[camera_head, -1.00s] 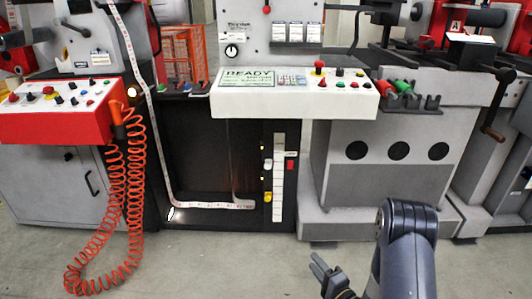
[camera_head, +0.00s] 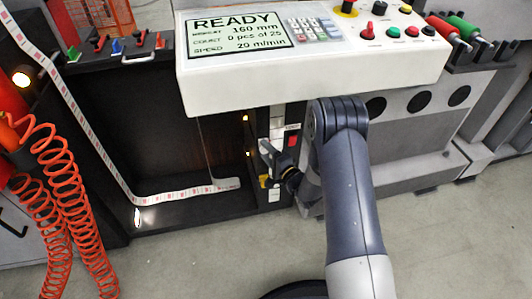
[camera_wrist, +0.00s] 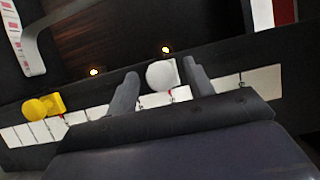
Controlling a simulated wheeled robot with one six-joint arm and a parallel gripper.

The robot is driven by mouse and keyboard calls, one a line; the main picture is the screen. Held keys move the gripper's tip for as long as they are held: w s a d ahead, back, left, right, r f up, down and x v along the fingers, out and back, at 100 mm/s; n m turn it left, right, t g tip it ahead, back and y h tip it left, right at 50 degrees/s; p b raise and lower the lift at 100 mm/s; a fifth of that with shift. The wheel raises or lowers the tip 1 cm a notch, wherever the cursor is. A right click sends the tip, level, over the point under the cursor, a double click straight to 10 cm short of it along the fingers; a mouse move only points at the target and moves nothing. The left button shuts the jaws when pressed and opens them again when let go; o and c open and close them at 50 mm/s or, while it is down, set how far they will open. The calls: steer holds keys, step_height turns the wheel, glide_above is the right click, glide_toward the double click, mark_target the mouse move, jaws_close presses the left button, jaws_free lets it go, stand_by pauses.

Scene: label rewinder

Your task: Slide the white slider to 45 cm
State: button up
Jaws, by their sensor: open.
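The white slider (camera_wrist: 161,74) has a round knob and sits on a pale vertical scale strip (camera_wrist: 92,113), which lies sideways in the wrist view. My gripper (camera_wrist: 160,84) is open, with one finger on each side of the white knob. No clear contact between fingers and knob can be made out. A yellow slider (camera_wrist: 45,106) sits on the same scale, left of my gripper; it also shows in the head view (camera_head: 264,181). In the head view my gripper (camera_head: 268,152) is at the scale and hides the white slider. The scale's numbers are too small to read.
A white control panel (camera_head: 310,90) with a READY display overhangs the scale. A red block (camera_head: 293,141) is right of the scale. A printed label web (camera_head: 185,196) runs at left, beside orange coiled cables (camera_head: 65,185). Floor in front is clear.

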steer(key=shift+x, duration=0.85)
steer(key=shift+d, duration=0.1)
steer(key=shift+c, duration=0.4)
jaws_close()
